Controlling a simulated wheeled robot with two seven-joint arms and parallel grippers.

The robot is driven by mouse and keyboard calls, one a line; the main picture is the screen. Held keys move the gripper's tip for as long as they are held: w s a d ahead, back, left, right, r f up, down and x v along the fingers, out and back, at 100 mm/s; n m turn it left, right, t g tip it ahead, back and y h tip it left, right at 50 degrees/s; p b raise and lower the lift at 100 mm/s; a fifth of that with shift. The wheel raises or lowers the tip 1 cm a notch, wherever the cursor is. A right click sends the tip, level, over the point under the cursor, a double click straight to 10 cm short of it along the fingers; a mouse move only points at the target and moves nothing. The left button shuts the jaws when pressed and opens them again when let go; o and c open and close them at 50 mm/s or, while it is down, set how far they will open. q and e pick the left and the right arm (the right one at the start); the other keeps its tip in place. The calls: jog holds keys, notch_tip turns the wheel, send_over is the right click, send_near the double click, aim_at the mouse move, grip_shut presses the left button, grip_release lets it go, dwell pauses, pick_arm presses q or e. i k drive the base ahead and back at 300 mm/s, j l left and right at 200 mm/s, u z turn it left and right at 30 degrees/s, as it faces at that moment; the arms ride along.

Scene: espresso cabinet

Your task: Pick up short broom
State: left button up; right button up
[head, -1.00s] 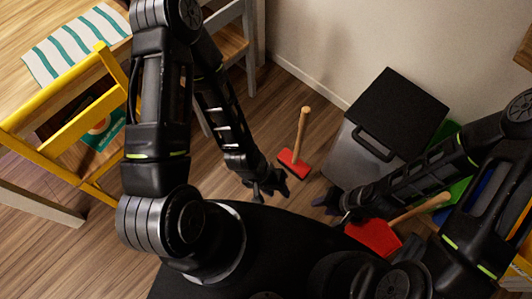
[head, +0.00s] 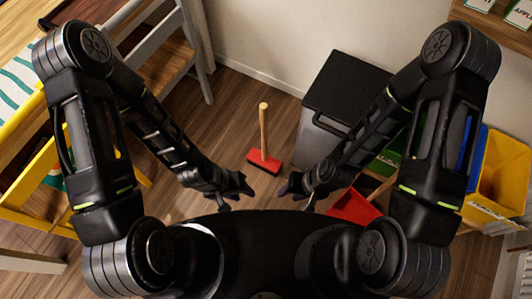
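The short broom (head: 263,130) stands on the wooden floor near the middle of the head view. It has a pale wooden handle pointing up and a red head with dark bristles on the floor. My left gripper (head: 238,193) is in front of the broom head and a little left of it, apart from it. It looks open and empty. My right gripper (head: 297,195) is in front and to the right of the broom head. It also looks open and empty.
A grey bin with a black lid (head: 347,92) stands right of the broom by the wall. Yellow (head: 503,170) and blue bins are at the right. Chairs and a table fill the left.

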aim_at(258, 158)
jog(key=k+z, duration=0.1)
jog(key=z, duration=0.4)
jog(key=l+z, duration=0.15)
jog(key=z, duration=0.35)
jog(key=k+l+z, duration=0.1)
jog(key=z, duration=0.35)
jog(key=j+u, duration=0.1)
jog(key=u, duration=0.4)
jog(key=i+u, duration=0.1)
jog(key=u, duration=0.4)
jog(key=i+j+u, duration=0.1)
jog(key=u, duration=0.4)
jog(key=i+j, duration=0.15)
jog(key=j, duration=0.2)
jog(key=i+j, duration=0.1)
jog(key=j, duration=0.25)
jog(key=i+j, duration=0.15)
jog(key=j, duration=0.2)
jog(key=i+j, duration=0.1)
jog(key=j, duration=0.25)
jog(key=z, duration=2.25)
